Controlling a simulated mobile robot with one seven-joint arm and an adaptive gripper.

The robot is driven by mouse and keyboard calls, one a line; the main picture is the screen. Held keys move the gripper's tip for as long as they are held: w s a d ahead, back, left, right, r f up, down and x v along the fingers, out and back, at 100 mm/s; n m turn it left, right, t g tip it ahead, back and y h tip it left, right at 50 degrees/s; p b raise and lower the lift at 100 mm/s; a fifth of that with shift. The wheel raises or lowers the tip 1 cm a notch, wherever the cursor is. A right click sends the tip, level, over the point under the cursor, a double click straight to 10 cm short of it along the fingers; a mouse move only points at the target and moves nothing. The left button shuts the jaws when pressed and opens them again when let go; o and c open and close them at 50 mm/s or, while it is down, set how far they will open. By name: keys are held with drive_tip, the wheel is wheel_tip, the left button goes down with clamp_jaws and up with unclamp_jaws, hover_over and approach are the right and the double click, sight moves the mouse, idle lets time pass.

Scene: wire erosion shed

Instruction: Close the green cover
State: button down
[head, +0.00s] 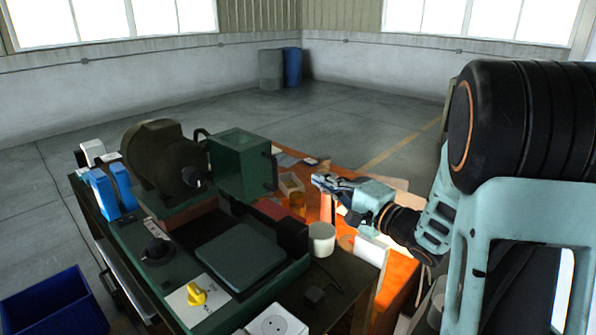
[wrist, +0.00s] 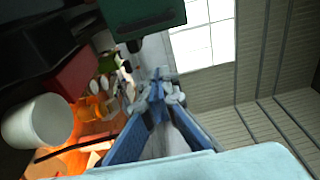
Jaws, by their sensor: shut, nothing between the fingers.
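The green cover (head: 240,163) is a boxy dark green hood beside the dark motor, at the back of the machine on the bench. It stands up above the machine bed, with a dark handle (head: 274,170) on its right side. In the wrist view the cover (wrist: 145,12) is at the top edge, partly cut off. My gripper (head: 318,181) is shut and empty, to the right of the cover and apart from it, above the orange table. In the wrist view its closed fingertips (wrist: 160,85) are below the cover.
A dark motor (head: 160,160) is left of the cover. An orange table (head: 400,270) with small items lies under my gripper. Blue clamps (head: 110,190) stand at left.

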drive_tip(key=w+a+p, duration=0.2)
drive_tip(key=w+a, duration=0.2)
drive_tip(key=a, duration=0.4)
drive_tip(key=shift+w, duration=0.2)
drive_tip(key=shift+a, duration=0.1)
idle(0.3)
